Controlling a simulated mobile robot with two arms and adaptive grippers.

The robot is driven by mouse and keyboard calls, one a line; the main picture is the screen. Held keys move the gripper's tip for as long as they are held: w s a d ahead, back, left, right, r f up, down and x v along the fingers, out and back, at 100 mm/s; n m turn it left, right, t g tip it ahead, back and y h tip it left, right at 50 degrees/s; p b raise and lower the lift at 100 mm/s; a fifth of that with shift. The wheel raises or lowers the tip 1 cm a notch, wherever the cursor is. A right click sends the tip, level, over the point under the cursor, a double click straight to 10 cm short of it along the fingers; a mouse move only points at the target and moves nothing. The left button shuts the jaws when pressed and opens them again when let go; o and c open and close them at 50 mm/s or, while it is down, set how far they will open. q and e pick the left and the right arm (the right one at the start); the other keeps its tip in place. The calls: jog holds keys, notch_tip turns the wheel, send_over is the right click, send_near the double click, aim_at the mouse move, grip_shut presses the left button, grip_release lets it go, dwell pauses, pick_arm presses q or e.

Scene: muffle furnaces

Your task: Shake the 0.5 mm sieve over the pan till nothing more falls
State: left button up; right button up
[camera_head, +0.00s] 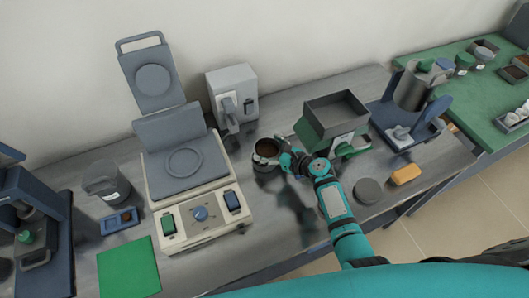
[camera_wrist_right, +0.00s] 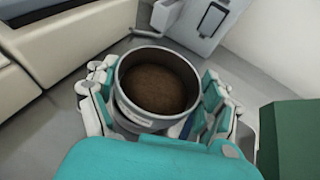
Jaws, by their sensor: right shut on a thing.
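My right gripper (camera_head: 279,156) is shut around a round grey metal vessel (camera_head: 266,149), which I take for the 0.5 mm sieve. In the right wrist view my right gripper (camera_wrist_right: 160,100) has its fingers on both sides of the sieve (camera_wrist_right: 127,110). The sieve is roughly upright, with a pale label on its wall and brown granular material inside. In the head view a round grey thing, perhaps the pan (camera_head: 262,169), shows just under it. I cannot tell whether the two touch. The sieve's mesh is hidden. My left gripper is not in view.
A cream machine with a grey plate (camera_head: 185,162) stands left of the sieve, and a grey device (camera_head: 232,95) behind it. A green machine with a square hopper (camera_head: 335,117) stands close on the right.

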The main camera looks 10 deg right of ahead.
jog(key=shift+a+p, duration=0.3)
jog(key=shift+a, duration=0.8)
jog(key=shift+d, duration=1.3)
jog(key=shift+a, duration=0.1)
jog(key=shift+a+r+p, duration=0.15)
jog(key=shift+r+p, duration=0.25)
jog(key=shift+r, duration=0.05)
jog(key=shift+a+r+p, duration=0.25)
jog(key=shift+r+p, duration=0.55)
jog(key=shift+p, duration=0.1)
jog(key=shift+a+r+p, duration=0.25)
jog(key=shift+r+p, duration=0.55)
jog(key=shift+p, duration=0.1)
jog(key=shift+f, duration=0.1)
